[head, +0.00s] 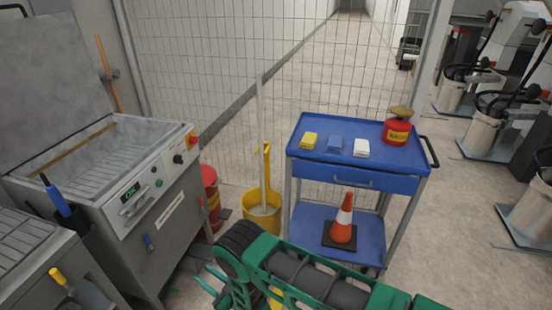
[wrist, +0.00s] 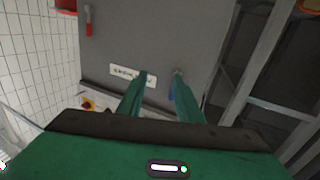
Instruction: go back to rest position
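My gripper (wrist: 157,76) shows in the wrist view as two green fingers with a clear gap between them. It is open, and nothing shows between the fingertips. Beyond them is a grey machine panel with a white label (wrist: 132,75). In the head view my green and black arm crosses the bottom centre, and the gripper's thin green fingers (head: 208,276) point left toward the grey machine (head: 165,215). My arm hides part of the floor and the gripper's body.
A blue cart (head: 365,183) with cloths, a red can (head: 397,131) and a traffic cone (head: 343,220) stands right of centre. A yellow mop bucket (head: 262,205) and a red container (head: 209,190) stand between cart and machine. A mesh fence (head: 280,60) is behind. Floor is clear right of the cart.

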